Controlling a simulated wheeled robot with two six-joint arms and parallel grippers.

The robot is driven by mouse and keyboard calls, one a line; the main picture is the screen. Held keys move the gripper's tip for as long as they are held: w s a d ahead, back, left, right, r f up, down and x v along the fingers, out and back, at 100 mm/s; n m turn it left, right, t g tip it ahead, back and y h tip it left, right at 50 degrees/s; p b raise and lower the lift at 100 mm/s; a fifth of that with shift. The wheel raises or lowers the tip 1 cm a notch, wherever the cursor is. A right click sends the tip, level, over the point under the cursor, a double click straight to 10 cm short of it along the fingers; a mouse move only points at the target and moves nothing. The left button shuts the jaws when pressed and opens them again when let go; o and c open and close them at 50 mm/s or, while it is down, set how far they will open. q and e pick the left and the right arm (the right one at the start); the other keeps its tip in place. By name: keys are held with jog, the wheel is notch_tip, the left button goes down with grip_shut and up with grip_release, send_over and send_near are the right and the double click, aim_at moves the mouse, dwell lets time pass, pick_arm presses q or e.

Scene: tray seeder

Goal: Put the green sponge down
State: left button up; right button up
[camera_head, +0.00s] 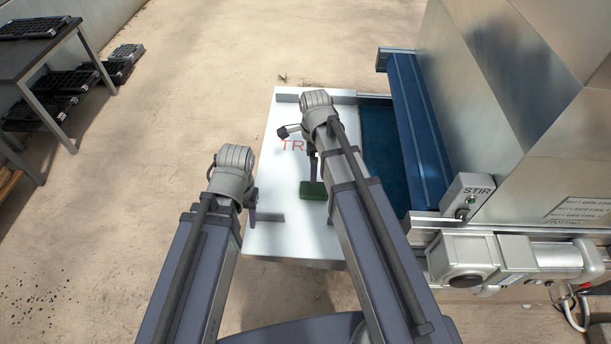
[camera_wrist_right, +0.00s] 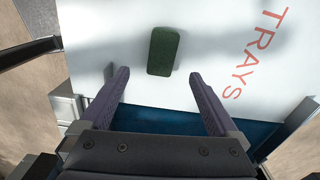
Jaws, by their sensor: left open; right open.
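The green sponge (camera_head: 313,190) lies flat on the white metal surface marked in red letters (camera_head: 268,185). In the right wrist view the sponge (camera_wrist_right: 163,50) lies just beyond the two spread fingertips of my right gripper (camera_wrist_right: 158,76), with clear space to each side. My right gripper is open and empty; in the head view its fingers (camera_head: 312,165) show just behind the sponge, partly covered by my own arm. My left gripper (camera_head: 251,205) is over the left edge of the white surface, open and apart from the sponge.
A blue belt (camera_head: 381,150) runs along the right of the white surface, beside a large metal machine (camera_head: 480,90) with a STIR switch box (camera_head: 466,196). A dark table (camera_head: 30,55) with black trays (camera_head: 60,82) stands far left. The floor between is mostly free.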

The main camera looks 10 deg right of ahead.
jog(key=s+a+n, duration=0.5)
jog(key=s+n, duration=0.2)
jog(key=n, duration=0.5)
jog(key=s+a+n+h, duration=0.1)
jog(key=s+a+n, duration=0.3)
jog(key=s+n, duration=0.3)
jog(key=shift+a+n, duration=0.35)
jog(key=shift+n, duration=2.15)
jog(key=shift+r, duration=0.1)
